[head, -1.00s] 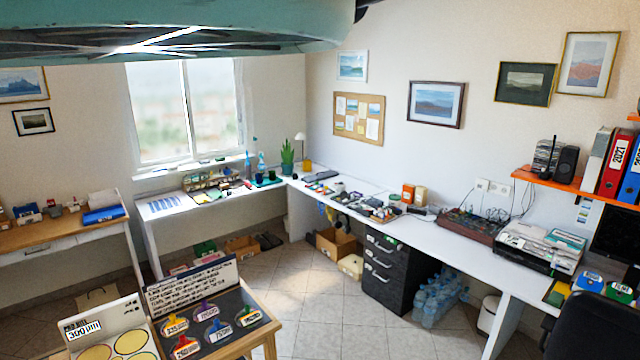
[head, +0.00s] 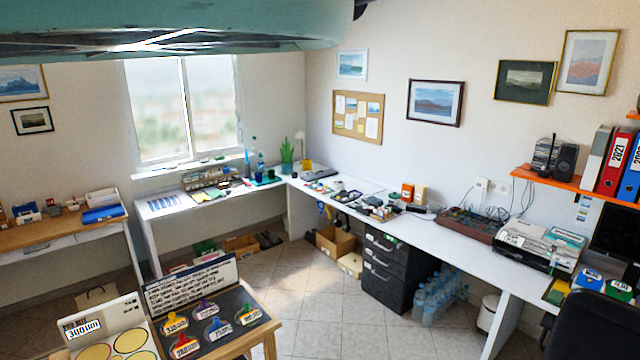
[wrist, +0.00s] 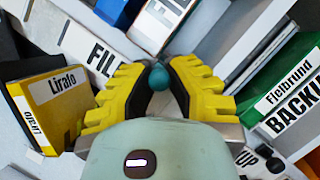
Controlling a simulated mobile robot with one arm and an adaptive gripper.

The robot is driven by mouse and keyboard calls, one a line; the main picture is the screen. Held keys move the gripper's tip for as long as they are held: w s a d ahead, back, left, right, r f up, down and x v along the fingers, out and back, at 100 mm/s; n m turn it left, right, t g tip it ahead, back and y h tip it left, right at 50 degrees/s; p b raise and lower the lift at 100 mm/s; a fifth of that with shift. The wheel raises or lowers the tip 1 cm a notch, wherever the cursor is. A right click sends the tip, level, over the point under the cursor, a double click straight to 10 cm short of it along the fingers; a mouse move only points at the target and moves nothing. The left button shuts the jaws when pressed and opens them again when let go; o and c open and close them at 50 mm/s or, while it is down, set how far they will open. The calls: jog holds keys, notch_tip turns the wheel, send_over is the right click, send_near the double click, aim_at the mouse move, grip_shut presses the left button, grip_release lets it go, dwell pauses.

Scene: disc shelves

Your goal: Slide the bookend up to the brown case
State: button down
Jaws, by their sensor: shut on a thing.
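My gripper (wrist: 158,88) shows in the wrist view with its yellow, black-padded fingers closed on a round teal knob (wrist: 158,77). The knob seems to belong to the bookend; the rest of it is hidden or cannot be told from the white surfaces behind. A yellow case (wrist: 62,92) labelled "Lirafo" stands tilted to the left of my gripper. I cannot make out the brown case for sure; only a brownish edge shows at the lower right. The head view does not show my gripper.
In the wrist view, a blue case (wrist: 118,10) and white "FILE" labelled cases lie beyond my fingers. In the head view, a long white desk (head: 450,232) runs along the right wall, and an orange shelf (head: 560,182) holds binders. Tiled floor (head: 300,310) is open in the middle.

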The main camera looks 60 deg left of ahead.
jog(key=shift+w+a+f+b, duration=0.15)
jog(key=shift+w+b, duration=0.15)
jog(key=shift+b, duration=0.45)
jog(key=shift+w+r, duration=0.1)
jog(key=shift+r, duration=0.15)
jog(key=c, duration=0.9)
grip_release()
jog(key=shift+o, duration=0.2)
jog(key=shift+f, duration=0.1)
jog(key=v, duration=1.2)
